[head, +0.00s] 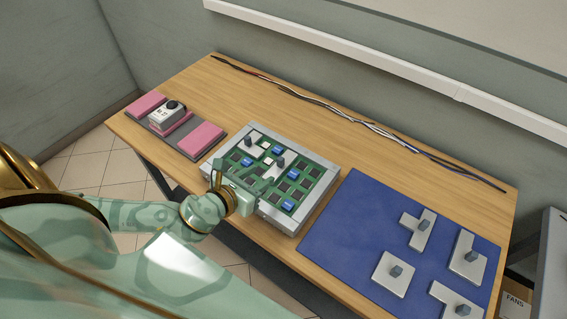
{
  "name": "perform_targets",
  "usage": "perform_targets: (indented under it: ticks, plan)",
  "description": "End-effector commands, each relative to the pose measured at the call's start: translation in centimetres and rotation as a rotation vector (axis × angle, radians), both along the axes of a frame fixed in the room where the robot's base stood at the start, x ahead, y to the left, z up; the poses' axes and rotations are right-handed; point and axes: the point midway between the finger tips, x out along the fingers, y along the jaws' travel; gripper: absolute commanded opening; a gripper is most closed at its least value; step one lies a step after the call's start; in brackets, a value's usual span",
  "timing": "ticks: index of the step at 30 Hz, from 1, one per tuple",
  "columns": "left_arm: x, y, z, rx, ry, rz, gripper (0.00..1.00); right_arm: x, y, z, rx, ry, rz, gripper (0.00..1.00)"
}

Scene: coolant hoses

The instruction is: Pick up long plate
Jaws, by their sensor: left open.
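A plain oblong white plate with a grey knob, which looks like the long plate (472,248), lies near the right edge of the blue mat (340,232). My left gripper (241,178) is open over the near left part of the green board (308,178) in its grey frame, well left of that plate. One white plate with a grey knob (279,163) sits on the board just beyond the gripper, partly hidden by it. I cannot tell whether the fingers touch it. Another knobbed white plate (256,138) sits farther back on the board. My right gripper is not in view.
The blue mat also holds a stepped plate (413,225), a square plate (388,282) and an angled plate (446,296). Pink pads (201,139) and a small white device (166,117) lie at the left. Cables (330,108) run along the table's back.

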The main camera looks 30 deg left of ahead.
Motion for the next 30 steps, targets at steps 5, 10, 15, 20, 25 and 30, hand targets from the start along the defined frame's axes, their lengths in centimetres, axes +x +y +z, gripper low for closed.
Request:
perform_targets:
  ticks: [5, 10, 15, 20, 25, 30]
  plan:
    - [4.1, -0.3, -1.9, -0.001, -0.002, -0.001, 0.42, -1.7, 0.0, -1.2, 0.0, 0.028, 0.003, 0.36]
    - [6.1, -0.5, -2.6, 0.0, 0.0, -0.001, 0.42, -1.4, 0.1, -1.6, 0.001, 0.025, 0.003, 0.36]
    - [7.6, -0.2, -3.3, -0.001, 0.0, 0.0, 0.42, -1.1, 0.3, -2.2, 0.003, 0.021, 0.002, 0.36]
    - [10.1, 0.0, -4.3, -0.001, 0.0, 0.0, 0.42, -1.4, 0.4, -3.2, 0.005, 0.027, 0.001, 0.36]
    - [11.2, -0.1, -4.7, -0.001, 0.003, -0.001, 0.42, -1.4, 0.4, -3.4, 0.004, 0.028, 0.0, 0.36]
    - [11.2, -0.1, -4.6, 0.0, 0.002, -0.001, 0.42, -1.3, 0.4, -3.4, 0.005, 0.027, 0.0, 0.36]
